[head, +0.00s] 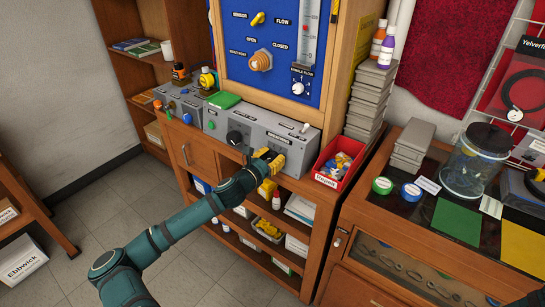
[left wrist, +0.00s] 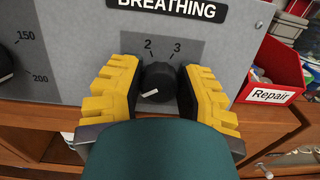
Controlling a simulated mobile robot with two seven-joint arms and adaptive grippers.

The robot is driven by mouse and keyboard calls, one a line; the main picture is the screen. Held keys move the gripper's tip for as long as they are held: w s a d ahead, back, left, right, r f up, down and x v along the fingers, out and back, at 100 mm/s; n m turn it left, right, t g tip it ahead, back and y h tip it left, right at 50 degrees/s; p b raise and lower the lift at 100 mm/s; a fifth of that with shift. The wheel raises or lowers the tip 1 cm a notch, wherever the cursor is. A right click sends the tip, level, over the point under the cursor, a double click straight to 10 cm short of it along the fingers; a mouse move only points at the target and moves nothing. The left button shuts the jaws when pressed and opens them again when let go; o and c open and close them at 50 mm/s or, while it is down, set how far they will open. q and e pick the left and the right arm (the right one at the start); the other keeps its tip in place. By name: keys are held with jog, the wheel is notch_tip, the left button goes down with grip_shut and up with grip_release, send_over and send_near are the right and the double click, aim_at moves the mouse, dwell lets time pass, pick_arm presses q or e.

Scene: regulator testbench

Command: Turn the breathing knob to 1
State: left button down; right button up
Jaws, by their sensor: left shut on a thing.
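The black breathing knob (left wrist: 158,83) sits on a grey panel under the label BREATHING, seen in the left wrist view. Its white pointer line slants to the lower left, away from the printed 2 and 3. No 1 shows; the dial left of the 2 is covered by a finger. My left gripper (left wrist: 155,75) has its yellow fingers on either side of the knob and is shut on it. In the head view my left gripper (head: 268,161) is at the front of the grey testbench box (head: 288,134) and hides the knob. My right gripper is not in view.
A red Repair bin (head: 329,178) stands just right of the box. Another black knob (head: 235,138) is to the left on the same panel. A blue valve board (head: 270,60) rises behind. Shelves with small goods lie below my left arm.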

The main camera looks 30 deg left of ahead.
pick_arm(q)
jog(key=m+h, duration=0.1)
jog(key=m, duration=0.4)
jog(key=shift+d+m+g+h, duration=0.1)
jog(key=shift+m+g+h, duration=0.2)
jog(key=shift+m, duration=1.05)
jog(key=shift+m+g+h, duration=0.3)
jog(key=shift+m, duration=1.05)
jog(key=c, duration=0.6)
grip_release()
jog(key=shift+o, duration=0.2)
jog(key=v, duration=1.2)
